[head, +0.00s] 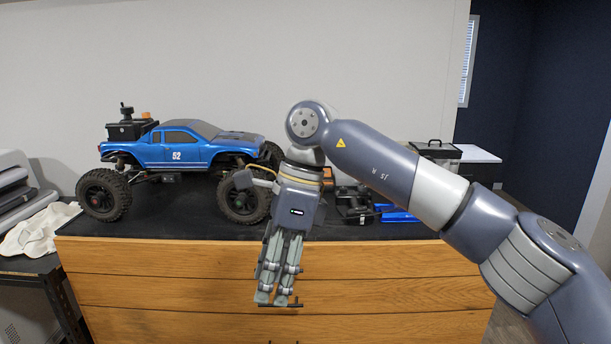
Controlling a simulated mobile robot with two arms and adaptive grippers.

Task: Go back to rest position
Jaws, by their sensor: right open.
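My right gripper (278,301) hangs pointing down in front of the wooden cabinet's drawer fronts, left of the picture's middle. Its arm comes in from the right edge. It is open, and I see nothing held in it. My left gripper is not in view. A blue RC crawler (184,150) marked 52, with big black tires, stands on the black cabinet top left of my right gripper. My right wrist is close to its front wheel; I cannot tell whether they touch.
The wooden cabinet (150,272) has a black top. A black device (353,203), a blue item (398,213) and a black case (437,152) lie behind my right arm. A white cloth (38,231) lies on a side table at left. The cabinet top's front left is clear.

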